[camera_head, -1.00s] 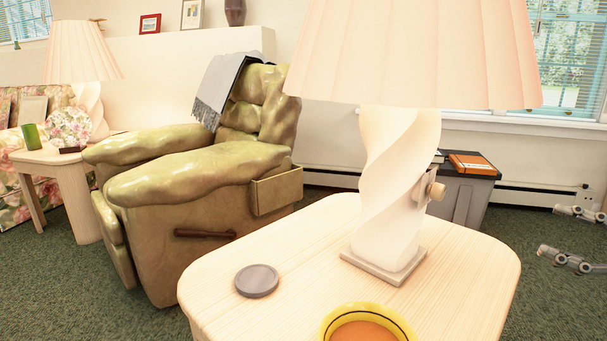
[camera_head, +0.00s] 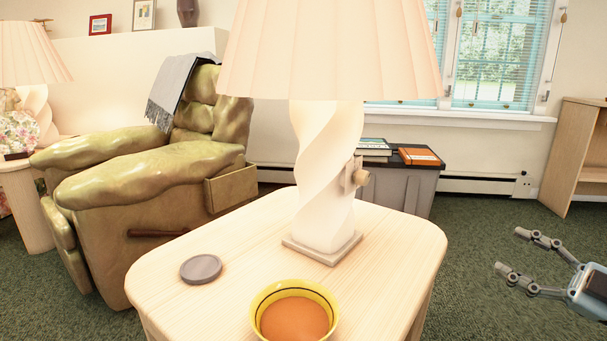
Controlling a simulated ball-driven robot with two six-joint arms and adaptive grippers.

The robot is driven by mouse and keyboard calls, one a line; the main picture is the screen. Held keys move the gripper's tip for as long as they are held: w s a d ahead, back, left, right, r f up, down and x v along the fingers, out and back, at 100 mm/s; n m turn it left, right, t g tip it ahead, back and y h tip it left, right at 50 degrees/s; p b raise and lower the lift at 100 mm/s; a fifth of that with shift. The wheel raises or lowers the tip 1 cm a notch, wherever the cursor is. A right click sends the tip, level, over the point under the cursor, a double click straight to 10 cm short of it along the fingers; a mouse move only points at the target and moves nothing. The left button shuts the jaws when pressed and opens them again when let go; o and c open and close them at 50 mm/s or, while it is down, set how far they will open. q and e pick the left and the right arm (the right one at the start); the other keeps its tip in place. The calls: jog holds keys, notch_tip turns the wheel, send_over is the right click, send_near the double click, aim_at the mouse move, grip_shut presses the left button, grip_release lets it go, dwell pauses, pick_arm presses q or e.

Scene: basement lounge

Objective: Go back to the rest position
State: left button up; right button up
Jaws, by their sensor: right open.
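My right gripper (camera_head: 519,252) is at the right of the head view, its two fingers spread apart and nothing between them. It is over the green carpet, to the right of the wooden side table (camera_head: 405,240) and apart from it. My left gripper is not in view.
On the side table are a twisted white lamp (camera_head: 325,180), a grey coaster (camera_head: 201,268) and a yellow bowl (camera_head: 333,296) with orange contents. A green recliner (camera_head: 170,225) stands to the left. A grey chest (camera_head: 405,185) and a wooden shelf (camera_head: 575,150) stand behind. Carpet is clear at right.

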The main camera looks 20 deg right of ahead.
jog(key=s+a+f+m+g+h, duration=0.2)
jog(key=s+a+f+m+g, duration=0.25)
jog(key=a+f, duration=0.4)
jog(key=s+a+f+m+g+h, duration=0.2)
jog(key=s+a+f+m+g, duration=0.25)
jog(key=f, duration=0.75)
jog(key=s+a+f+m+g+h, duration=0.2)
jog(key=s+a+f+g, duration=0.35)
jog(key=f, duration=0.55)
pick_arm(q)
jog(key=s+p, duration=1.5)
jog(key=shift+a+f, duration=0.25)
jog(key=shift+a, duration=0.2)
pick_arm(e)
jog(key=s+f+m+g+h, duration=0.1)
jog(key=s+g, duration=0.2)
jog(key=s, duration=2)
jog(key=shift+s+d+f, duration=0.3)
jog(key=shift+f, duration=0.1)
